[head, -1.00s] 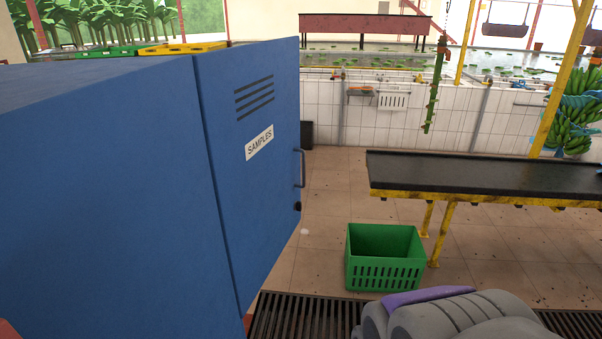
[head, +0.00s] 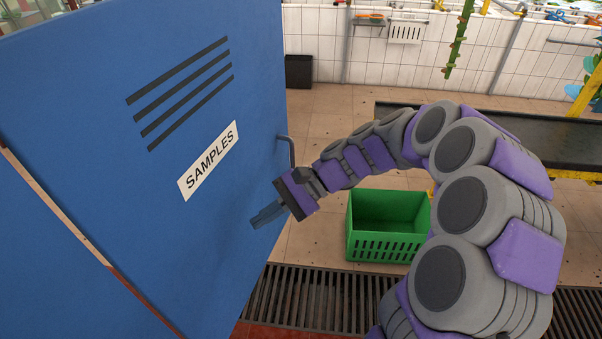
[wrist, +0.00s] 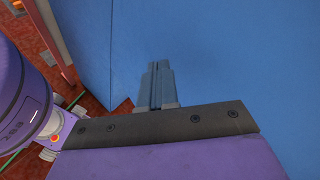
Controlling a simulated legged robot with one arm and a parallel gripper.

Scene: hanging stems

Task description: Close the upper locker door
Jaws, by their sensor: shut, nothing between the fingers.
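The blue locker door (head: 90,130) with black vent slots and a white SAMPLES label (head: 208,162) fills the left of the head view. A bar handle (head: 291,150) is on its right edge. The door stands at an angle, and a pale and reddish edge strip (head: 70,225) runs along its lower left side. My gripper (head: 262,217) is shut and empty, in front of the door's lower right part, below the handle. In the wrist view the closed fingers (wrist: 157,80) point along or at a blue surface (wrist: 235,60); I cannot tell whether they touch it.
A green crate (head: 388,245) stands on the tiled floor behind my arm. A black-topped table (head: 500,135) with yellow legs is at the right. A floor grating (head: 320,297) runs along the bottom. A dark bin (head: 299,71) is by the white wall.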

